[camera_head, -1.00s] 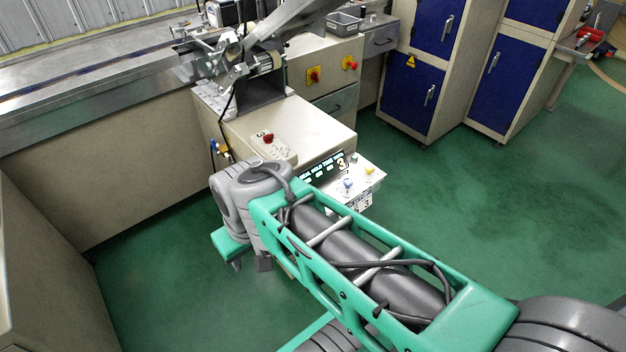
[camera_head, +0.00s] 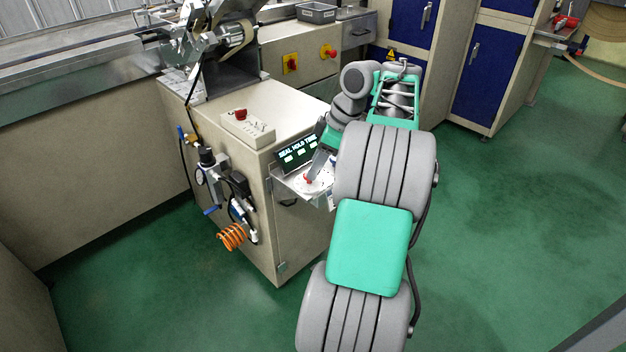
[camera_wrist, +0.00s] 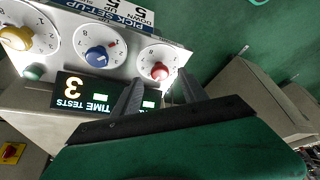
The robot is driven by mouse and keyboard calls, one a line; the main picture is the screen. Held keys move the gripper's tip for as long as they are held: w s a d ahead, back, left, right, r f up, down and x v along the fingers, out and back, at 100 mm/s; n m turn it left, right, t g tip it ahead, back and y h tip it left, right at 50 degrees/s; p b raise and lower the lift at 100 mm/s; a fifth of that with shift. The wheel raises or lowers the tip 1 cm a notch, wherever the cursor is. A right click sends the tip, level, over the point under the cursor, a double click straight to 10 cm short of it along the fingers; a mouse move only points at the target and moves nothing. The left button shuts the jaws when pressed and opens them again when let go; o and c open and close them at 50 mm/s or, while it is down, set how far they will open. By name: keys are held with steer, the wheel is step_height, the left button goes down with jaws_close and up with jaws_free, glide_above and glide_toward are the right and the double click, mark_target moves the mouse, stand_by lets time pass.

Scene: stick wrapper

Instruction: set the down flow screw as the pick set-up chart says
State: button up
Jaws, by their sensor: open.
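A white control panel (camera_head: 292,184) juts from the machine's side. In the wrist view, upside down, it carries three numbered dials: a yellow knob (camera_wrist: 17,38), a blue knob (camera_wrist: 97,56) and a red knob (camera_wrist: 160,70). The pick set-up chart (camera_wrist: 118,11) stands beyond them, with words DOWN and UP and large digits, partly cut off. Which dial is the down flow screw cannot be read. My gripper (camera_wrist: 160,80) is open, its fingertips close to the red knob, one toward each side; contact cannot be told. My arm hides part of the panel in the head view.
A lit display (camera_head: 297,153) stands behind the dials, with a green button (camera_wrist: 33,73) beside it. A box with a red button (camera_head: 241,114) sits on the machine top. Air fittings and an orange coiled hose (camera_head: 232,237) are at left. Open green floor lies right.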

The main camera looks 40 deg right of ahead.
steer(key=b+x, duration=0.1)
steer(key=x, duration=0.1)
steer(key=shift+w+a+f, duration=0.1)
steer(key=shift+w+f, duration=0.05)
steer(key=shift+f, duration=0.15)
steer(key=shift+c, duration=0.5)
jaws_close()
